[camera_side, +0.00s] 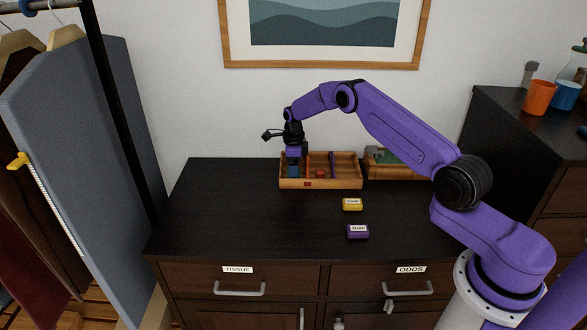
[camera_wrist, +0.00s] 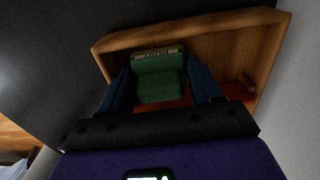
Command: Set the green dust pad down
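The green dust pad (camera_wrist: 160,78), with a pale label on its far edge, sits between the two blue fingers of my gripper (camera_wrist: 161,84) in the wrist view. Both fingers appear to touch its sides, so my gripper is shut on it. In the side view my gripper (camera_side: 293,171) points straight down into the left compartment of a wooden divided tray (camera_side: 335,184). The pad is hidden there by the fingers and tray wall. I cannot tell whether its underside touches the tray floor.
A yellow soap-like block (camera_side: 352,204) and a purple block (camera_side: 358,231) lie in front. A wooden holder (camera_side: 395,172) stands right. The dresser top (camera_side: 240,220) is clear at left.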

